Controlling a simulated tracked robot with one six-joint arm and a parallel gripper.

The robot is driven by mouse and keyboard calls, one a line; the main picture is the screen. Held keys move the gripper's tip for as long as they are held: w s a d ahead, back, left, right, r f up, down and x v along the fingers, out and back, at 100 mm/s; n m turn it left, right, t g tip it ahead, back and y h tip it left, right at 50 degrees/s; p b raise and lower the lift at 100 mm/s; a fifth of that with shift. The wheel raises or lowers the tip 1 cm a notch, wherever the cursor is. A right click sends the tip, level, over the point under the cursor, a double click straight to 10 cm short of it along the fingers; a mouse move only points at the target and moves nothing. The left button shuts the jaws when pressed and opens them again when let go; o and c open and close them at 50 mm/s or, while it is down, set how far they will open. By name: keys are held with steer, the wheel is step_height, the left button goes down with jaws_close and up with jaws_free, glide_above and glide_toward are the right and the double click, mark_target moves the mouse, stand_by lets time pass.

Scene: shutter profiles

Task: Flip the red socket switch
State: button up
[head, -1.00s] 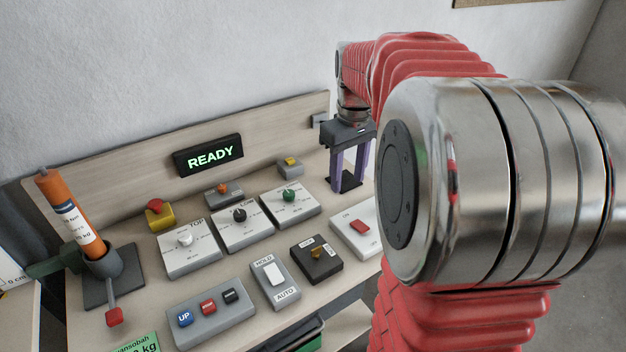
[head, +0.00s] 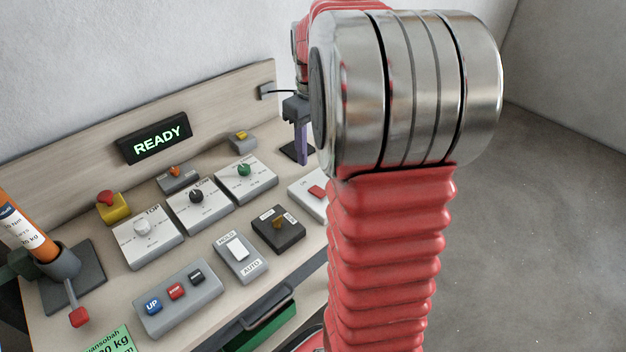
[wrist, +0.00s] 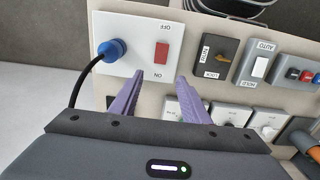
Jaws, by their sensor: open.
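The red socket switch (wrist: 162,54) sits on a white plate (wrist: 140,28) marked OFF and ON in the wrist view. A blue plug (wrist: 113,50) with a black cable is in the same plate, left of the switch. My gripper (wrist: 161,80) is open and empty, its two purple fingers apart, with the tips just below the switch in the picture. Whether they touch the plate cannot be told. In the head view, the red switch (head: 317,191) is partly in view beside my arm, and my gripper (head: 302,158) hangs behind the plate; my arm hides much there.
A black key-switch box (head: 278,229), a HOLD/AUTO rocker box (head: 240,257) and three dial boxes lie left of the socket plate. A READY display (head: 153,138) is on the back board. Open floor (head: 520,220) lies to the right.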

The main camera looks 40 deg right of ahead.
mark_target(313, 188)
step_height(313, 188, down, 11)
stand_by(0.5)
steer(key=shift+c, duration=0.5)
